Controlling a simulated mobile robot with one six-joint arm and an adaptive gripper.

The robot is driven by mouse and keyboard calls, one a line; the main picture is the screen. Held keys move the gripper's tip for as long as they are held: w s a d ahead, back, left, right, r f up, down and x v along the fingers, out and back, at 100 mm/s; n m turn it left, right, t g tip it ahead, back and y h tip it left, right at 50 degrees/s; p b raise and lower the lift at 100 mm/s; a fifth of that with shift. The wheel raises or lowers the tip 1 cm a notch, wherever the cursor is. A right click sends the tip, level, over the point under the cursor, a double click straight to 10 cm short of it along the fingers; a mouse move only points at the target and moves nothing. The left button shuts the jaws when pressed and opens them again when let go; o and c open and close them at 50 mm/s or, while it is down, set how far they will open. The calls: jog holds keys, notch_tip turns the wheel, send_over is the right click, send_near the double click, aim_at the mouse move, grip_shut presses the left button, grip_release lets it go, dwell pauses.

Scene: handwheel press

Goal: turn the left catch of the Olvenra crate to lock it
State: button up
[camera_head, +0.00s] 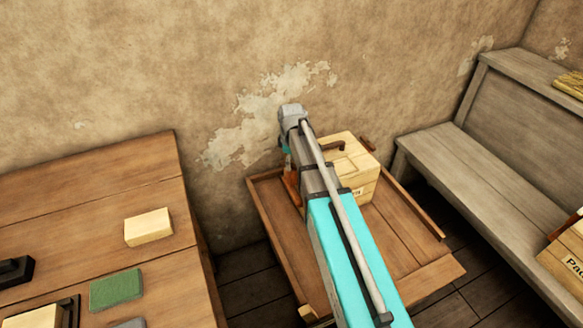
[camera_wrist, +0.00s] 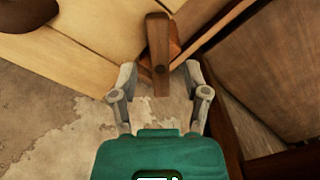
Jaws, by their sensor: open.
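The pale wooden crate (camera_head: 362,158) stands on a brown wooden tray-like stand, partly hidden behind my arm in the head view. Its pale boards (camera_wrist: 75,45) fill the upper left of the wrist view. The left catch is a dark brown wooden bar (camera_wrist: 158,45) at the crate's edge, with an orange-brown part behind it. My gripper (camera_wrist: 160,72) is open, and the lower end of the bar shows between its two fingers. A gap shows on each side; I cannot tell whether they touch. The head view does not show the fingertips clearly.
The stand has a raised rim (camera_head: 420,215). A wooden table (camera_head: 90,180) at left holds a pale block (camera_head: 148,227) and a green block (camera_head: 116,290). A grey bench (camera_head: 480,165) is at right. The plastered wall (camera_head: 200,70) rises close behind the crate.

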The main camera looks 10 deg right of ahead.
jog(key=shift+f, duration=0.45)
jog(key=shift+c, duration=0.3)
grip_shut()
